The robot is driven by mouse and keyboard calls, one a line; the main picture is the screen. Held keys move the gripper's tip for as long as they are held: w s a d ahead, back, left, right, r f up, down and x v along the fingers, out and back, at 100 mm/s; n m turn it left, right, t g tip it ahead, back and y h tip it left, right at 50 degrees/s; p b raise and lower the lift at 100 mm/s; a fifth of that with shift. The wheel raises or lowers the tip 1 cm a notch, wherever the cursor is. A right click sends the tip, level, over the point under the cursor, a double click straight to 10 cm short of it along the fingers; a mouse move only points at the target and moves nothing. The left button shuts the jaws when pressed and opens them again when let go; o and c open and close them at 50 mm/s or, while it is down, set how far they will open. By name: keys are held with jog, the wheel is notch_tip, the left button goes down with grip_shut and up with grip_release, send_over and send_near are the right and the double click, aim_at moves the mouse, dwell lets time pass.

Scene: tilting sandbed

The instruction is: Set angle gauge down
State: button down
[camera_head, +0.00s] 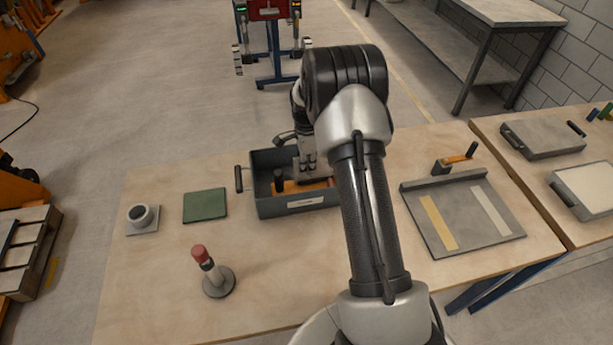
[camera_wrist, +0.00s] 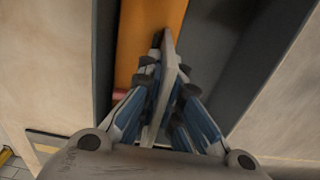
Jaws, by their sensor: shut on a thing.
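My gripper (camera_head: 309,168) points down into the dark grey bin (camera_head: 262,206) on the wooden table. In the wrist view my gripper (camera_wrist: 163,100) is shut on a thin, pale grey plate-like piece seen edge-on, which I take to be the angle gauge (camera_wrist: 168,62). A dark end shows at its far tip. The gauge is over or inside the bin; I cannot tell whether it touches the floor of the bin. In the head view the gauge is not clearly visible, being small and partly behind my arm. An orange item (camera_wrist: 150,22) lies in the bin beneath it.
A green mat (camera_head: 205,205) lies left of the bin, beside a grey cup on a plate (camera_head: 142,217). A red-topped upright tool (camera_head: 214,273) stands in front. A grey tray with strips (camera_head: 465,217) sits right of my arm. Bare table surrounds the mat.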

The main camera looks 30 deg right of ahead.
aim_at(308, 176)
jog(key=shift+f+b, duration=0.4)
jog(key=shift+f, duration=1.6)
jog(key=shift+f, duration=0.2)
jog(key=c, duration=1.8)
grip_release()
